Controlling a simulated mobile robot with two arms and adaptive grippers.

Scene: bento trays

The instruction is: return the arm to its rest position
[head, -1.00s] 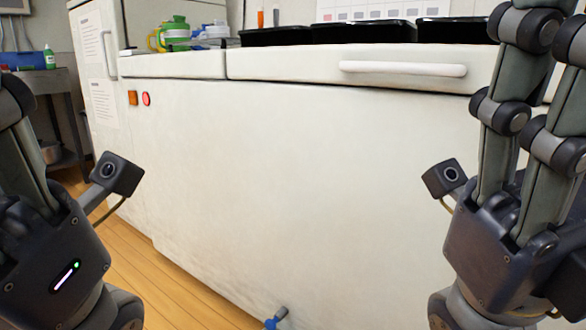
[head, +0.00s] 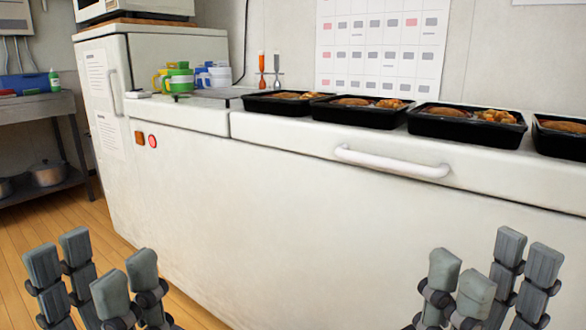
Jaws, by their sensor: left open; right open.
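My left gripper (head: 93,268) is at the lower left of the head view, with its grey fingers pointing up and spread apart. My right gripper (head: 492,268) is at the lower right, also with fingers up and spread. Both are open, and I see nothing held between the fingers. Both show in front of the white chest-type unit, below its top. The rest of both arms is cut off by the bottom edge of the picture.
Several black bento trays with food, including a near one (head: 455,127), stand in a row on the white unit (head: 300,190). Coloured mugs (head: 178,80) and two upright tools (head: 268,70) are at the back. A grey side table (head: 40,107) stands at left.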

